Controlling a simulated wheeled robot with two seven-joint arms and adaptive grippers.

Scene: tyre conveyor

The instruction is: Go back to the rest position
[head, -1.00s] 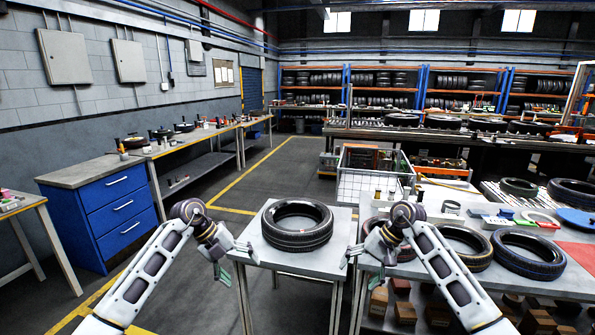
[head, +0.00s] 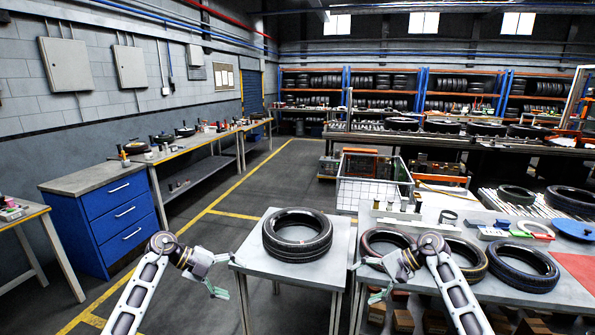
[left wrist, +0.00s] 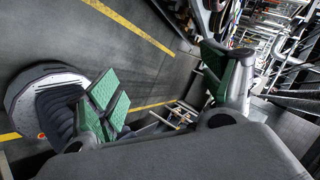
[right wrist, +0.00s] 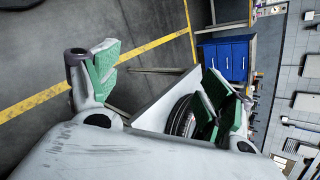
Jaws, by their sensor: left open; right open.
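My left gripper (head: 226,276) is open and empty, just left of the small grey table (head: 262,266). In the left wrist view its green finger pads (left wrist: 165,90) stand wide apart with nothing between them. My right gripper (head: 368,280) is open, in front of the larger table's left end. In the right wrist view its green pads (right wrist: 155,85) are spread. A black tyre (head: 297,247) lies flat on the small table, apart from both grippers. That tyre shows partly behind one finger in the right wrist view (right wrist: 180,117).
The larger table (head: 440,298) at right bears several tyres, including a blue-marked tyre (head: 523,266). A wire basket (head: 372,188) stands behind the small table. A blue drawer cabinet (head: 105,222) stands at left. The floor between cabinet and small table is open.

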